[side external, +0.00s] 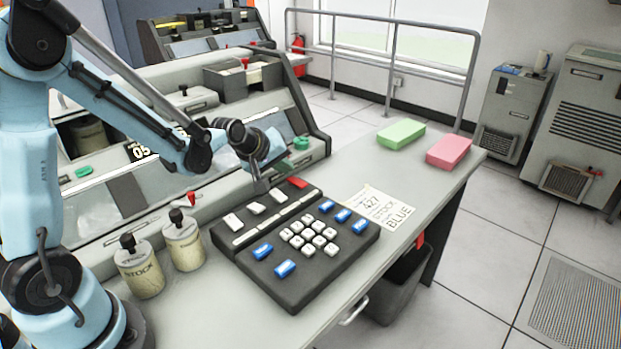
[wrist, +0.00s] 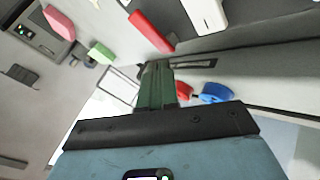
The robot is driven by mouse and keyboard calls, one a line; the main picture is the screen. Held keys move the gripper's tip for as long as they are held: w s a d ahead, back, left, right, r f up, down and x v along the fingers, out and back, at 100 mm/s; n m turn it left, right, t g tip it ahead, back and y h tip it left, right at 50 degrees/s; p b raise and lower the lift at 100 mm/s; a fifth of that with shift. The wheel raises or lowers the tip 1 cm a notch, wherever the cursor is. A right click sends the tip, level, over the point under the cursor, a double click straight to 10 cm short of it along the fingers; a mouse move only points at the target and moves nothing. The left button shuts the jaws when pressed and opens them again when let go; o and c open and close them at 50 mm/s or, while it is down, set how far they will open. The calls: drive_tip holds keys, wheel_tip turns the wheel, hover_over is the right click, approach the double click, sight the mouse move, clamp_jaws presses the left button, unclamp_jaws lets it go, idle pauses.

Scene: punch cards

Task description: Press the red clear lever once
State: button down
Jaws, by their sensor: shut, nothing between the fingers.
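The red lever (side external: 298,182) is a flat red key at the far right end of the back row on the dark keypad (side external: 300,290). It shows whole in the wrist view as a red bar (wrist: 151,32), beside a white lever (wrist: 205,13). My gripper (side external: 261,187) is shut and empty. It points down near the keypad's back edge, left of the red lever and close to the white levers (side external: 255,207). In the wrist view, the shut fingers (wrist: 156,70) lie below the red bar with a gap between. I cannot tell the fingertips' exact height.
Blue keys (side external: 285,268) and white number keys fill the keypad's front. A paper note (side external: 383,210) lies to its right, with green (side external: 401,134) and pink (side external: 448,151) blocks beyond. Two stock bottles (side external: 140,268) stand left. The sloped console (side external: 110,205) rises behind.

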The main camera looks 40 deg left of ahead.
drive_tip(key=shift+d+f, duration=0.25)
drive_tip(key=shift+f, duration=0.5)
idle(1.1)
drive_tip(key=shift+r, duration=0.15)
drive_tip(key=shift+s+d+r, duration=0.1)
drive_tip(key=shift+s+r, duration=0.1)
drive_tip(key=shift+r, duration=0.5)
drive_tip(key=shift+r, duration=0.15)
drive_tip(key=shift+a+r, duration=0.25)
drive_tip(key=shift+r, duration=0.95)
drive_tip(key=shift+a+r, duration=0.25)
drive_tip(key=shift+r, duration=0.95)
